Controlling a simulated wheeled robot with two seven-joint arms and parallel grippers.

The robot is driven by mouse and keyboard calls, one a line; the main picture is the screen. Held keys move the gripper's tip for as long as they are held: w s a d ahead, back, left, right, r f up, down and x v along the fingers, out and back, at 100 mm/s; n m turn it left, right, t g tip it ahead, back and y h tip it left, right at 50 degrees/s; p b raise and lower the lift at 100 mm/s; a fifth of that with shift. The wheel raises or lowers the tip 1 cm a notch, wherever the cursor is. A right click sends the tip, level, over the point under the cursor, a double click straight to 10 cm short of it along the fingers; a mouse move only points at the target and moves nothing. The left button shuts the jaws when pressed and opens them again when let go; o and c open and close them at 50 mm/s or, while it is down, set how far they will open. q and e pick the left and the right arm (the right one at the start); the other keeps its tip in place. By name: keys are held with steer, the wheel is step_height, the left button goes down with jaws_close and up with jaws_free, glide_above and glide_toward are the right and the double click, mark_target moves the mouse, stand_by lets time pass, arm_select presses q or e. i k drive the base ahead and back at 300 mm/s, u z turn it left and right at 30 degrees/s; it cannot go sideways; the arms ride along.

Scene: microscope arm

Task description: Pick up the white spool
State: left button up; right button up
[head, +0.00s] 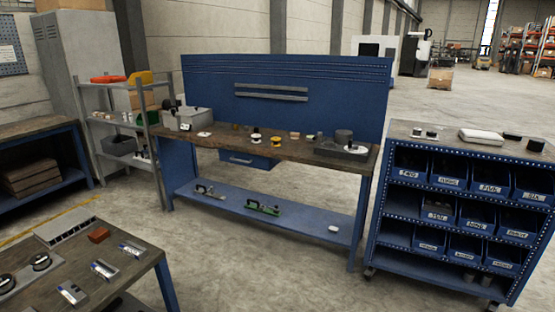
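Neither of my grippers is in the head view, and no arm link shows. On the workbench top (226,139) stand several small spool-like items. A pale one with a dark base (256,137) stands left of a yellow one (278,141). A flat white piece (204,134) lies further left, by a grey box. The items are too small to tell for certain which is the white spool. A small white object (333,228) also lies on the bench's lower blue shelf, its shape unclear.
A grey tray with a dark cylinder (343,146) sits at the bench's right end. A blue bin cart (440,228) stands to the right. A table (128,275) with small parts is at front left. The floor before the bench is clear.

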mark_target(256, 136)
steer(key=i, duration=2.1)
steer(key=u, duration=0.15)
